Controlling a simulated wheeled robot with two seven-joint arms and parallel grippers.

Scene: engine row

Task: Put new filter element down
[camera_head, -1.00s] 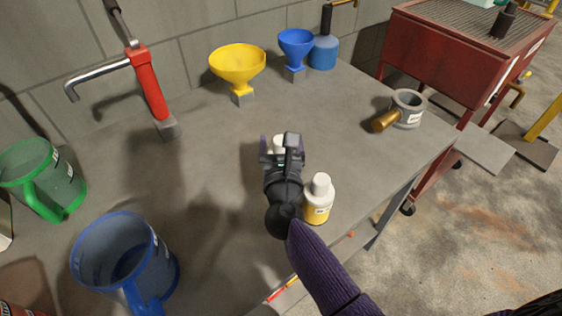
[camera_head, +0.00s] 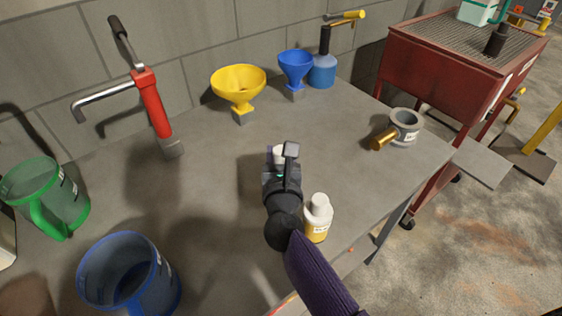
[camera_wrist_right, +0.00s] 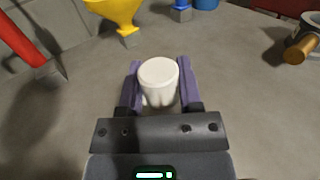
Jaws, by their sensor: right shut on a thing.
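The new filter element (camera_wrist_right: 159,80) is a white, rounded cylinder, upright between the purple fingers of my right gripper (camera_wrist_right: 158,88). In the head view, only a pale bit of the element (camera_head: 280,154) shows past my right gripper (camera_head: 279,160), which hides most of it. The right gripper is shut on it, low over the grey bench top (camera_head: 225,180). I cannot tell whether its base touches the bench. My left gripper is not in view.
A white-capped bottle (camera_head: 318,218) stands close beside my right wrist. A yellow funnel (camera_head: 238,86), blue funnel (camera_head: 296,66) and blue pump bottle (camera_head: 322,70) stand behind. A grey cup with a brass-coloured part (camera_head: 404,126) is at right, jugs (camera_head: 128,275) at left.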

